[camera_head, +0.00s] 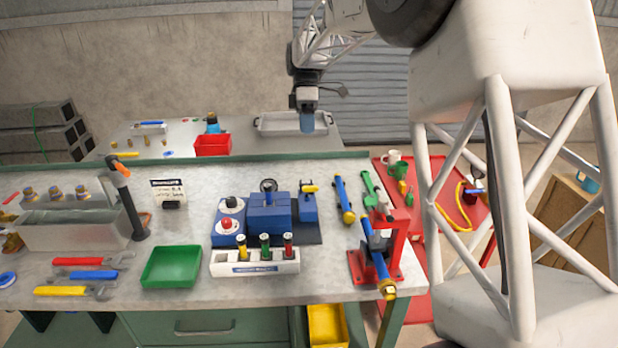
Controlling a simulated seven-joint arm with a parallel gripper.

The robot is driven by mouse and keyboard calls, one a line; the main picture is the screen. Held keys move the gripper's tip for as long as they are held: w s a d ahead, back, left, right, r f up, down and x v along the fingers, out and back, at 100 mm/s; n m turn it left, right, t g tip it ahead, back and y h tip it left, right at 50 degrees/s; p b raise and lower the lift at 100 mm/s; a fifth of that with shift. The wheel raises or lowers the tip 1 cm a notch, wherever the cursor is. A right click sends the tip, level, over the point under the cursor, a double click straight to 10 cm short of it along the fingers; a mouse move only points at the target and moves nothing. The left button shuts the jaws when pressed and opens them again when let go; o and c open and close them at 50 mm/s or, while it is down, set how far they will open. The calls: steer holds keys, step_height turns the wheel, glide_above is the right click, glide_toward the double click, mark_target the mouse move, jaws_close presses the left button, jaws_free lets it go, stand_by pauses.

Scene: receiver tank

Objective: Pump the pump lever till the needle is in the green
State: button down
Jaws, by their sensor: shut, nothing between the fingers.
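My gripper (307,122) is shut and empty, hanging over the back table near a grey tray, well behind the front bench. I cannot tell for certain which thing is the pump lever. A dark bar with an orange end (128,190) stands tilted at the left of the bench, apart from my gripper. A blue unit (268,216) sits mid-bench, with a small dark round part (268,185) at its back. No needle or green zone can be made out.
A red stand (402,238) holding a blue, yellow-ended part is at the bench's right end. A green tray (172,267), a white rack (255,263) and wrenches (75,291) lie along the front. A red bin (212,145) stands on the back table (180,145).

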mark_target(308, 187)
steer(key=shift+w+r, duration=0.1)
steer(key=shift+w, duration=0.05)
stand_by(0.4)
steer(key=x, duration=1.4)
stand_by(0.4)
